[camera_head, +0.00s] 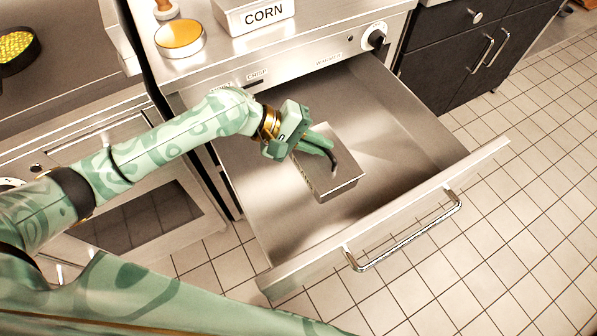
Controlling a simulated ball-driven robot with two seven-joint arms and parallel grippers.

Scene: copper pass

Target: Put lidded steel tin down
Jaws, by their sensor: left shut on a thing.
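The lidded steel tin (337,183) is a boxy grey metal container with a dark curved handle on its lid. It is inside the open steel drawer (262,205), near the middle. I cannot tell whether its base touches the drawer floor. My left gripper (332,160) reaches in from the left over the drawer. It is shut on the tin at the handle, and its fingers hide part of the lid. My right gripper is not in view.
The drawer's front panel and bar handle (408,238) stick out over the tiled floor. Free drawer floor lies around the tin. On the counter above are a white CORN container (262,14) and a round amber-topped tin (180,38). A dark cabinet (455,60) stands right.

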